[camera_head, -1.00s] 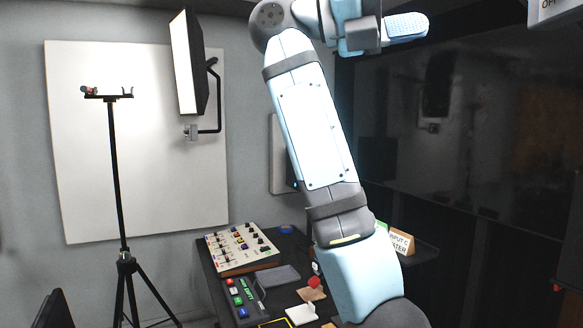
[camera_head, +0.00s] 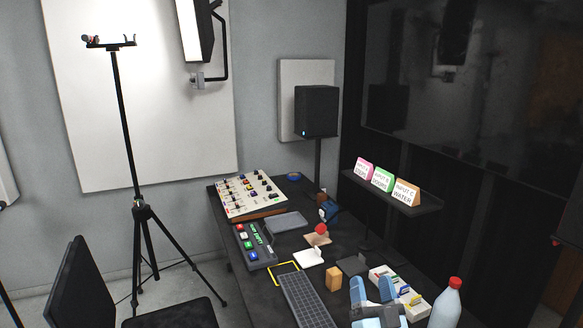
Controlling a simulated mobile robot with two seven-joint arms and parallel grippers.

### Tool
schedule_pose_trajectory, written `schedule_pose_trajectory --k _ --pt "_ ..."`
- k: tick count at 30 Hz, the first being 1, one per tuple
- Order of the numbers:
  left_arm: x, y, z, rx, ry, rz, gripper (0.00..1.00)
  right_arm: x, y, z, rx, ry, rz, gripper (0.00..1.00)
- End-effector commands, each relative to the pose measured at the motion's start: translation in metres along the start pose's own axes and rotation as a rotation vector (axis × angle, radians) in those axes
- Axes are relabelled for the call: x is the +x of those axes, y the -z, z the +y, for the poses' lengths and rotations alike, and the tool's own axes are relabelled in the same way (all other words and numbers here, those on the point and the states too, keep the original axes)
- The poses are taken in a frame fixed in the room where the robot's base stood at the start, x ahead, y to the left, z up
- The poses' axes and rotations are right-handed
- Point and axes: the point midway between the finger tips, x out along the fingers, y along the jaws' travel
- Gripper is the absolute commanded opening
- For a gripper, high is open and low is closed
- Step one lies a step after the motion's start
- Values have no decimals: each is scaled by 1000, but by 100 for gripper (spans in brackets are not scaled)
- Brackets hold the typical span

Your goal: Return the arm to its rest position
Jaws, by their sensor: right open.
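My right gripper (camera_head: 372,287) shows at the bottom edge, low over the near right part of the dark desk (camera_head: 268,292). Its two light-blue fingers are spread apart with nothing between them. Most of the right arm is outside the picture. A white tray with coloured pieces (camera_head: 400,293) lies just to the right of the fingers, and a small tan block (camera_head: 333,279) lies to their left. I cannot tell whether the gripper touches anything. My left gripper is not in view.
A keyboard (camera_head: 306,299), a mixing console (camera_head: 249,195), a button panel (camera_head: 255,245) and a red-knobbed lever (camera_head: 320,236) crowd the desk. A white bottle (camera_head: 446,305) stands right of the gripper. A shelf (camera_head: 404,204) holds three signs. A chair (camera_head: 84,283) and a tripod (camera_head: 138,211) stand left.

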Motion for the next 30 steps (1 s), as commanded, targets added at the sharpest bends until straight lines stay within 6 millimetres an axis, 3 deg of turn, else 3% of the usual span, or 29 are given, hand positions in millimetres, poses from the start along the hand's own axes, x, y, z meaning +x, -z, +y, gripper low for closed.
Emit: schedule_pose_trajectory --k 1,6,12,15,18,21,30 --pt "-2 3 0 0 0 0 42 -37 -20 4 -23 8 -121 60" --pt "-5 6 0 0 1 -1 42 -157 -69 15 -90 34 -509 60" --pt "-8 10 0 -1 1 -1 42 -297 -87 24 -153 44 -918 60" --pt "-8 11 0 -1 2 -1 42 -349 -85 26 -175 44 -1064 60" --pt "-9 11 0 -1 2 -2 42 -382 -81 28 -191 42 -1157 60" --pt "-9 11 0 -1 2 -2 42 -397 -78 29 -198 41 -1202 60" --pt "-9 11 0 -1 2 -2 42 -398 -78 29 -198 41 -1206 60"
